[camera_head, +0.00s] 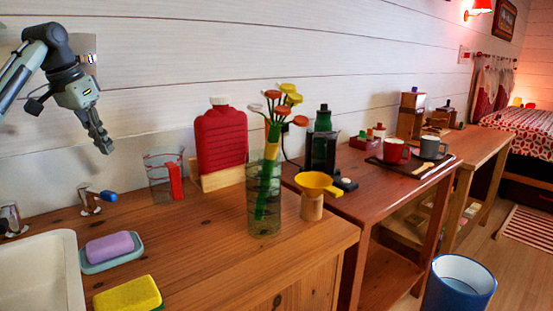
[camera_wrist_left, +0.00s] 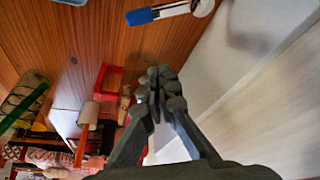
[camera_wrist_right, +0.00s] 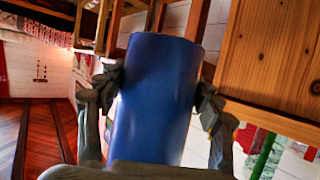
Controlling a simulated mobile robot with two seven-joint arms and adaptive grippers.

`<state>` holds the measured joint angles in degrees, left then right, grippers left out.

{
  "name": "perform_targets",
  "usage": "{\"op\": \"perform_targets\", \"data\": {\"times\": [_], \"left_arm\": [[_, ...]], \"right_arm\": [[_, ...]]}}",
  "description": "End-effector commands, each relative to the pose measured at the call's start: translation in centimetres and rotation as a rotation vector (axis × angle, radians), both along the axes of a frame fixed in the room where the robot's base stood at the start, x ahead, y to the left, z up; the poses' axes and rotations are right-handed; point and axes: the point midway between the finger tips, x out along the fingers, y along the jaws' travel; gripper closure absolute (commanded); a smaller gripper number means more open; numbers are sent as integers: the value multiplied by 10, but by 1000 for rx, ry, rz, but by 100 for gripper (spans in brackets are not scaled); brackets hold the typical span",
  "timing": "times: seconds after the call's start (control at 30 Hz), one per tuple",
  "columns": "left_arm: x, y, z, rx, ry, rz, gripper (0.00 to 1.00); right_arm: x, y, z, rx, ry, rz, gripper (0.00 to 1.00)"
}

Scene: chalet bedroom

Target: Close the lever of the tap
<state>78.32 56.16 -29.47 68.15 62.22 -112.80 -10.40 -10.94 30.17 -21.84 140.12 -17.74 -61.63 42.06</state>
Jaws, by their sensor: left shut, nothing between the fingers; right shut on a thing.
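The tap lever has a blue handle (camera_head: 108,196) on a metal base (camera_head: 88,200), on the counter behind the sink. In the left wrist view the blue-tipped lever (camera_wrist_left: 142,16) lies at the top edge, beyond the fingertips. A second metal tap part (camera_head: 10,218) stands at the left edge, partly cut off. My left gripper (camera_head: 102,140) is shut and empty, raised above the lever and apart from it. In the right wrist view, my right gripper (camera_wrist_right: 157,90) is shut on a blue cylinder (camera_wrist_right: 155,110), one finger at each side. The head view does not show that gripper.
A white sink (camera_head: 35,275), soap on a dish (camera_head: 112,250) and a yellow sponge (camera_head: 128,294) are in front of the lever. A clear jug (camera_head: 165,175), red bottle (camera_head: 220,140) and flower vase (camera_head: 263,205) stand to its right. A blue bucket-shaped container (camera_head: 458,285) is lower right.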

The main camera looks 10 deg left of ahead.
Motion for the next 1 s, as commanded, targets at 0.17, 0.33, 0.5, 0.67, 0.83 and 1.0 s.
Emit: {"op": "perform_targets", "data": {"times": [0.17,0.33,0.5,0.67,0.83,1.0], "left_arm": [[1,-1,-13,-8,15,-5,100],[10,-2,-40,-8,14,-5,100],[20,-4,-71,-6,15,-3,100],[30,-6,-98,-6,13,-4,100],[4,0,-95,-3,10,-2,100],[-7,1,-95,-6,9,-3,100]], "right_arm": [[-3,1,2,-1,-9,-4,92],[-2,1,2,-1,-9,-3,92],[-2,1,2,-1,-9,-3,92],[-2,1,1,-1,-8,-3,92],[-2,1,2,-1,-9,-3,92],[-2,1,3,-1,-8,-3,92]]}}
